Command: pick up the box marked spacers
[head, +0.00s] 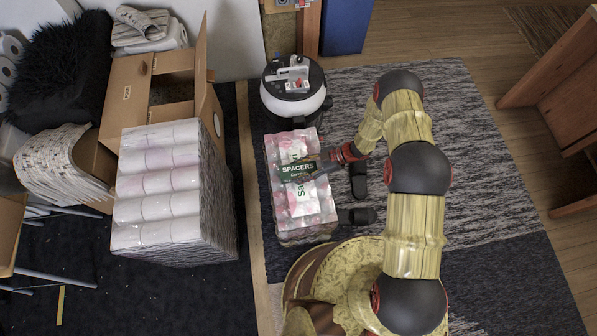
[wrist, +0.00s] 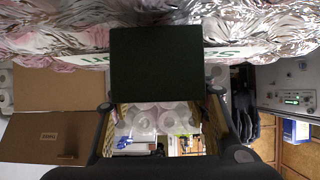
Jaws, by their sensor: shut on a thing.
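The box marked spacers (head: 298,169) is small and dark green, with white lettering on its upper face in the head view. It appears over a clear plastic-wrapped pack. My gripper (head: 328,160) reaches it from the right and is shut on it. In the wrist view the box (wrist: 155,65) shows as a plain dark green face between the fingers of my gripper (wrist: 160,98). I cannot tell from these views whether the box still touches the pack below. The far finger contact is partly hidden.
The plastic-wrapped pack (head: 301,215) lies on the grey rug (head: 450,110). A round white and black device (head: 293,103) stands behind it. A tall stack of wrapped rolls (head: 160,185) and an open cardboard box (head: 140,92) stand left. Wooden furniture (head: 560,90) is at right.

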